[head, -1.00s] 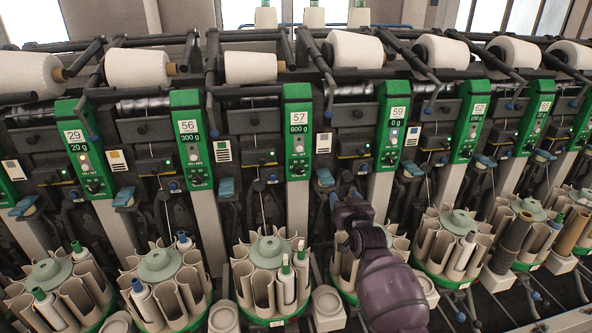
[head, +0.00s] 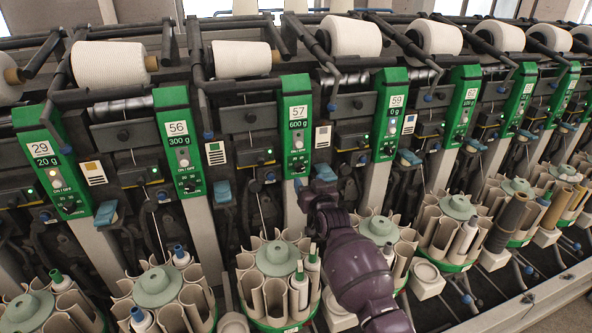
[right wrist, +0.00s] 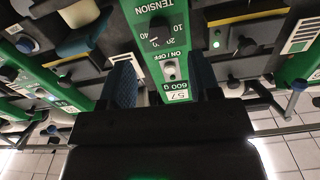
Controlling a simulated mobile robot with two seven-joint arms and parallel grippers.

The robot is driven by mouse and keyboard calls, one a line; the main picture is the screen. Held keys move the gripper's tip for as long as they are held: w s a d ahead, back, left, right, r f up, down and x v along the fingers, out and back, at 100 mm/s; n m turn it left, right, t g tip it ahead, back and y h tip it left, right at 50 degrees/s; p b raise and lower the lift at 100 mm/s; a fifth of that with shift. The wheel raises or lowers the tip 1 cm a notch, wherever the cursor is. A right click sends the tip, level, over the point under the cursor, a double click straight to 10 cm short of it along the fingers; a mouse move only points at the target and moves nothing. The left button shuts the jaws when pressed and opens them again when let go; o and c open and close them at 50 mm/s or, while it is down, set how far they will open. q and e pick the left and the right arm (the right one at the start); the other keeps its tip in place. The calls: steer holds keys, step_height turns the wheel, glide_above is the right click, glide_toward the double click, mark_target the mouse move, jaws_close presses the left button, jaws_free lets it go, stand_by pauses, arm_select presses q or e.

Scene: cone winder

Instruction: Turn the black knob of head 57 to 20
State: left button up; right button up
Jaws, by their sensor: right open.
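Head 57 is the green panel (head: 295,120) near the middle of the head view, labelled 57 and 600 g. The knob's exact setting is too small to read. My right gripper (right wrist: 163,64) is open and empty, its two blue-padded fingers on either side of the panel's lower picture area, apart from the knob. In the head view the right gripper (head: 311,187) is just below the panel's lower end.
Similar green panels stand on both sides, head 56 (head: 179,140) to the left and head 59 (head: 391,115) to the right. Yarn cones (head: 241,58) lie along the top. A round bobbin magazine (head: 277,258) stands below head 57. Dark brackets flank the panel closely.

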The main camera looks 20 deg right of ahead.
mark_target(301, 169)
steer(key=w, duration=0.4)
steer(key=shift+w, duration=1.05)
steer(key=shift+w+b, duration=0.3)
steer(key=shift+w, duration=0.1)
steer(key=c, duration=0.9)
